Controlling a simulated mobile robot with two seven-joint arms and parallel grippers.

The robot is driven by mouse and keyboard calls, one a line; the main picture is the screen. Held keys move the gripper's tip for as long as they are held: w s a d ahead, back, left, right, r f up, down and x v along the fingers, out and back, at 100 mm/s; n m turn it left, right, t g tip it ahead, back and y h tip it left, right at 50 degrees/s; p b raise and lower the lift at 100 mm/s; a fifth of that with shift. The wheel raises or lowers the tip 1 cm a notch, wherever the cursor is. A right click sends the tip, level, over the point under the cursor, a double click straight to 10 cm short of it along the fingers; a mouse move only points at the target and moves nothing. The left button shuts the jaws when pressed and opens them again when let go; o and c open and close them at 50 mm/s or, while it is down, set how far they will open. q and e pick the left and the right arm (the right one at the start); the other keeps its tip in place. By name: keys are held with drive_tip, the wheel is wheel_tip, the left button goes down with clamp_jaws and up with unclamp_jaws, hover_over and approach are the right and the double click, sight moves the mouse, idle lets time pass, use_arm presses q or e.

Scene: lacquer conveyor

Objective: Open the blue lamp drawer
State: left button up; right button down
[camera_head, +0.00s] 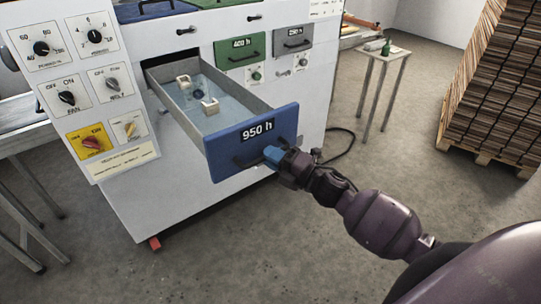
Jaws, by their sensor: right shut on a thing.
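The blue drawer (225,155) has a front labelled "950 h" and is pulled well out of the white cabinet. Its grey tray lies open to view, with small white pieces (210,106) and a dark blue round piece (198,95) inside. A dark bar handle (245,158) runs across its front. My right gripper (272,156) is at the right end of this handle and shut on it; the fingertips partly hide that end. My left gripper is not in view.
The white cabinet (180,215) has a knob panel (85,80) at left. A green drawer (240,50) and a grey drawer (292,40) are shut. A small table (385,52) and stacked boards (500,80) stand at right. Floor in front is clear.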

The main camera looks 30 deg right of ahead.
drive_tip(key=shift+s+f, duration=0.15)
drive_tip(key=c, duration=1.4)
unclamp_jaws()
drive_tip(key=shift+s, duration=0.1)
drive_tip(key=shift+o, duration=1.4)
drive_tip(key=shift+s+d+r, duration=0.1)
drive_tip(key=shift+s+r, duration=0.1)
drive_tip(key=b+v, duration=0.1)
drive_tip(key=v, duration=0.9)
drive_tip(key=shift+s+d+b, duration=0.15)
drive_tip(key=shift+s+b, duration=0.05)
drive_tip(key=shift+b, duration=0.15)
drive_tip(key=shift+f, duration=0.1)
